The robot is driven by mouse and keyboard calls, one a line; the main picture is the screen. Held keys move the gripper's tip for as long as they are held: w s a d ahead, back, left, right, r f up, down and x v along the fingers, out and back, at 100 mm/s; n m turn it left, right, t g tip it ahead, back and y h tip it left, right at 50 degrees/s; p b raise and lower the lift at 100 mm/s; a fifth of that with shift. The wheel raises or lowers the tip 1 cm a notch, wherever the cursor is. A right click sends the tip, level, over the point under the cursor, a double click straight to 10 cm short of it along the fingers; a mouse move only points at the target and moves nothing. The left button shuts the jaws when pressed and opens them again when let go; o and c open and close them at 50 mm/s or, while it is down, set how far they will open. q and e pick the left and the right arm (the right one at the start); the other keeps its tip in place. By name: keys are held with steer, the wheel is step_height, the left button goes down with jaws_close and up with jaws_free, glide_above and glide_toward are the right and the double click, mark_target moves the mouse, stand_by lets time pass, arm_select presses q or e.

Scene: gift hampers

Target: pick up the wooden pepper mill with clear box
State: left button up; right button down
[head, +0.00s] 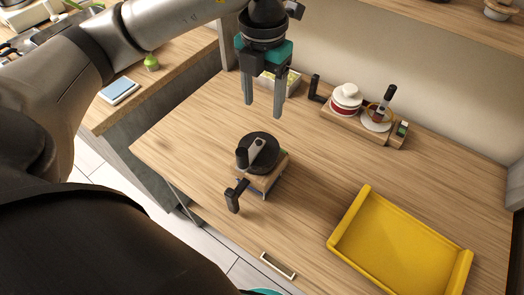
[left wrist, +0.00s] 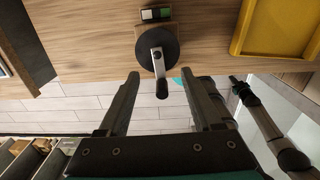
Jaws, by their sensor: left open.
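The wooden pepper mill (head: 262,152) stands near the front edge of the wooden table in the head view. It has a black round top, a grey crank with a black knob and a wooden body; a pale part below may be the clear box, but this is hard to tell. In the left wrist view the mill (left wrist: 172,47) is seen from above, beyond the fingertips. My left gripper (head: 263,112) is open and empty, above and behind the mill in the head view, apart from it. Its fingers also show in the wrist view (left wrist: 160,78).
A yellow tray (head: 366,192) lies at the right. A wooden board (head: 340,124) with a red-and-white jar (head: 346,99) and other items stands by the back wall. A black handle-like piece (head: 234,197) is beside the mill. The table between mill and tray is clear.

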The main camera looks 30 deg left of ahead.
arm_select(q)
glide_above(260, 142)
steer(key=f, duration=0.5)
steer(key=shift+d+f, duration=0.1)
steer(key=shift+d, duration=0.15)
steer(key=shift+f, duration=0.85)
steer(key=f, duration=0.3)
steer(key=shift+s+a+f+p, duration=0.1)
steer(key=shift+a+f+p, duration=0.2)
steer(key=shift+a+p, duration=0.05)
steer(key=shift+f, duration=0.5)
steer(key=shift+c, duration=1.4)
jaws_close()
arm_select(e)
steer(key=shift+w+r, duration=0.3)
steer(key=shift+r, duration=0.1)
arm_select(q)
steer(key=shift+r, duration=0.1)
